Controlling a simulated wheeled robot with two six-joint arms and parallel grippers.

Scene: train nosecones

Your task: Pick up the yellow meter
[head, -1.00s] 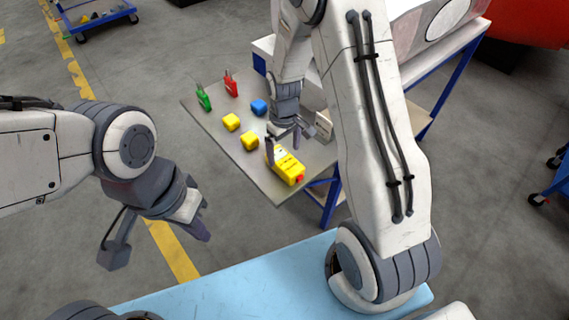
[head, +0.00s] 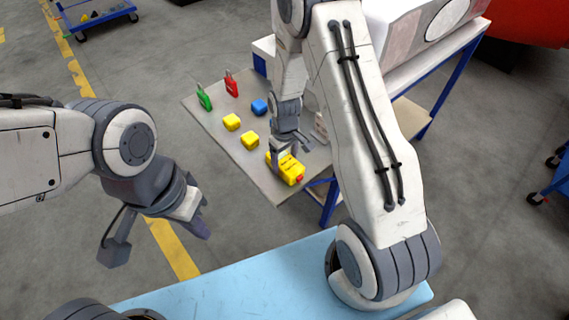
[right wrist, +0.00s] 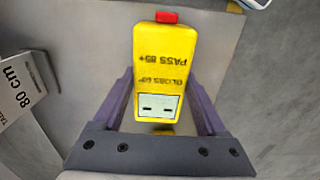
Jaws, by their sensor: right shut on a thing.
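The yellow meter (head: 291,170) lies near the front corner of the grey table, with a red tip at its near end. In the right wrist view the meter (right wrist: 163,75) shows dark printed text, a small pale display and the red tip. My right gripper (head: 288,154) is over the meter and shut on it, one finger along each long side. The head view hides part of the meter behind the gripper. My left gripper (head: 157,238) is open and empty, off to the left and away from the table.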

